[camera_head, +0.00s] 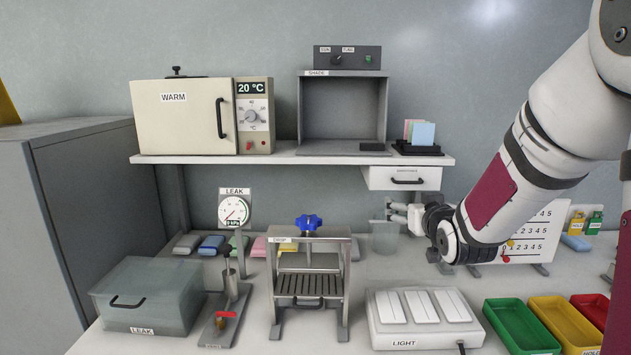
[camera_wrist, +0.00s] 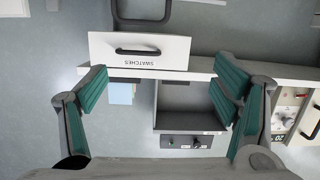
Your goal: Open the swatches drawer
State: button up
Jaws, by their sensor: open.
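The swatches drawer (camera_head: 432,178) is a white box under the right end of the wall shelf, with a dark bar handle (camera_head: 407,181) on its front. The front looks about level with the shelf edge. In the wrist view the drawer (camera_wrist: 105,48) shows upside down with its SWATCHES label and the handle (camera_wrist: 137,51). My gripper (camera_head: 392,211) is below the drawer in the head view, at the end of my arm. In the wrist view its green-padded fingers (camera_wrist: 162,88) are wide apart and empty, with the handle beyond them and not between the pads.
The shelf (camera_head: 290,155) carries a WARM oven (camera_head: 180,120), an open grey SHADE box (camera_head: 342,105) and a rack of coloured cards (camera_head: 420,133). A clear beaker (camera_head: 384,238) stands below my gripper. A LIGHT box (camera_head: 425,315) and coloured bins (camera_head: 520,325) fill the front right bench.

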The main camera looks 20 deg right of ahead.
aim_at(410, 183)
jog(key=w+d, duration=0.2)
jog(key=w, duration=0.3)
jog(key=w+d+t, duration=0.1)
jog(key=w+d, duration=0.2)
jog(key=w, duration=0.2)
jog(key=w+d+m+t+h, duration=0.1)
jog(key=w+d, duration=0.2)
jog(key=w, duration=0.1)
jog(key=shift+w, duration=0.4)
jog(key=c, duration=1.4)
jog(key=p+v, duration=0.1)
jog(key=v, duration=0.3)
jog(key=p+v, duration=0.1)
jog(key=v, duration=0.4)
jog(key=p+v, duration=0.1)
jog(key=v, duration=0.3)
jog(key=shift+s+f+p, duration=0.25)
jog(key=shift+s+p, duration=0.05)
jog(key=shift+s, duration=0.05)
jog(key=shift+c, duration=0.2)
jog(key=o, duration=1.4)
jog(key=shift+o, duration=0.2)
